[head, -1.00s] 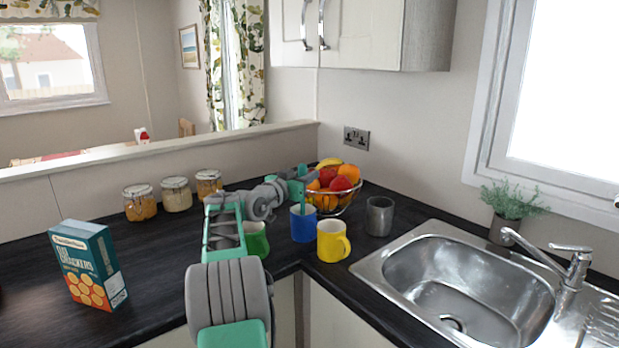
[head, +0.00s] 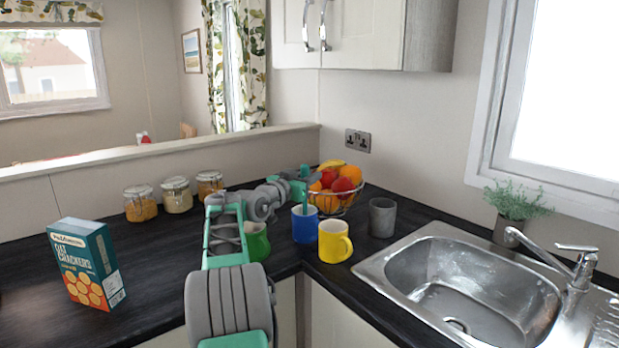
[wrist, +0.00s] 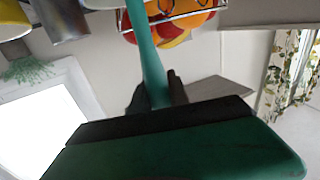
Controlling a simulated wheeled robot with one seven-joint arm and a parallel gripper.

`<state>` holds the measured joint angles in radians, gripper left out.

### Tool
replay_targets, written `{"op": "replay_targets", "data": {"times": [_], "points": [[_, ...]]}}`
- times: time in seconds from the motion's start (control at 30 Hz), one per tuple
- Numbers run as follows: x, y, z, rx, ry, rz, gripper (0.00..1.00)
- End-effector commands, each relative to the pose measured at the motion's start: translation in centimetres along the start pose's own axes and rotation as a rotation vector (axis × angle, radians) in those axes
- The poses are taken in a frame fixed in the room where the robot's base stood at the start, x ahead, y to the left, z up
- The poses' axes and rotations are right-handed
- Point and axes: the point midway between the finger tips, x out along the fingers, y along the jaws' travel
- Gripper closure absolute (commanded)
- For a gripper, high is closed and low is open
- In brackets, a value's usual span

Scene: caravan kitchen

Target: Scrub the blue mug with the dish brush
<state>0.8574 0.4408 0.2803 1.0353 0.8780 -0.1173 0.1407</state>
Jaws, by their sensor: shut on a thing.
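The blue mug (head: 304,229) stands upright on the dark worktop. My gripper (head: 305,180) is above it, shut on the green handle of the dish brush (head: 306,197). The handle points down into the mug's opening, and the brush head is hidden. In the wrist view the green handle (wrist: 150,60) runs between my dark fingertips (wrist: 158,92). I cannot tell whether the bristles touch the mug's inside.
A yellow mug (head: 334,243) and a green mug (head: 257,245) stand close by the blue one. A grey cup (head: 382,218) is right, a fruit bowl (head: 338,203) behind. The sink (head: 470,285) lies right, a cracker box (head: 88,264) left.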

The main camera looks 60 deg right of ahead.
Motion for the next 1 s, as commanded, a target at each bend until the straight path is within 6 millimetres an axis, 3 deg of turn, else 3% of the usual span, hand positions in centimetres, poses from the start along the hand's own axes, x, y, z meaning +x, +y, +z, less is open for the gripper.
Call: {"op": "replay_targets", "data": {"times": [1.0], "points": [[-0.1,0.0,-11.6,0.003,0.002,0.0,1.0]]}}
